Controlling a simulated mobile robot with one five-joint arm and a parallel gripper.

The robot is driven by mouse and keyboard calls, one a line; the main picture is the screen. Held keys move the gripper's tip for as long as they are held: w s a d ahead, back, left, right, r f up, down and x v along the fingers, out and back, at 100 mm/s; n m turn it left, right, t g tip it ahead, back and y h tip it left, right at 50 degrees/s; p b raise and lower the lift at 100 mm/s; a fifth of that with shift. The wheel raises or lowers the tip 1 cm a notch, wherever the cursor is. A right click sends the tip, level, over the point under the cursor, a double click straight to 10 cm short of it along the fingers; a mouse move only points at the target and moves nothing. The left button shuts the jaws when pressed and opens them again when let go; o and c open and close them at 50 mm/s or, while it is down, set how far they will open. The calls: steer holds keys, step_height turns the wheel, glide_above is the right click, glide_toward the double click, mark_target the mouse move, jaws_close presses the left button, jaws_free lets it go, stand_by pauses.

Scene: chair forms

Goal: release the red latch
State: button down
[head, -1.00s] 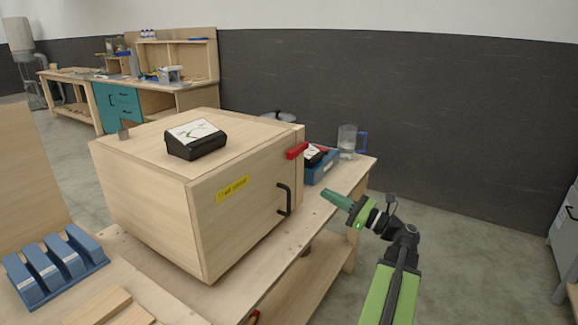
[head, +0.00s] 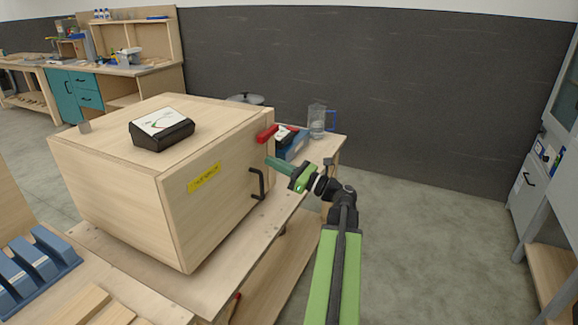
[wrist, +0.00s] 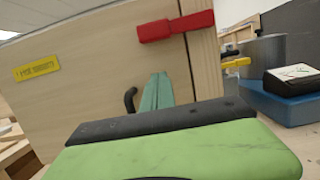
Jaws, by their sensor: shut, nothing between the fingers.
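The red latch (head: 267,133) sits at the upper right edge of the wooden box's door, lying across the gap to the side frame. In the wrist view the red latch (wrist: 176,27) shows above my gripper, roughly horizontal. The wooden box (head: 125,208) stands on the workbench, its door closed, with a black handle (head: 259,184) and a yellow label (head: 204,177). My gripper (head: 268,162) is shut and empty, just below the latch and in front of the door. Its green fingers (wrist: 157,92) also show in the wrist view, apart from the latch.
A black device with a sloped display (head: 161,128) sits on the box top. Right of the box are a blue bin (head: 297,146) and a clear jug (head: 317,121). Blue blocks in a holder (head: 35,262) stand at left. Floor right of the bench is clear.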

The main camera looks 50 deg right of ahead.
mark_target(269, 134)
steer(key=r+p, duration=0.2)
steer(key=w+r+p, duration=0.1)
steer(key=r+p, duration=0.1)
steer(key=shift+a+r, duration=0.1)
steer(key=shift+r, duration=0.05)
steer(key=shift+s, duration=0.15)
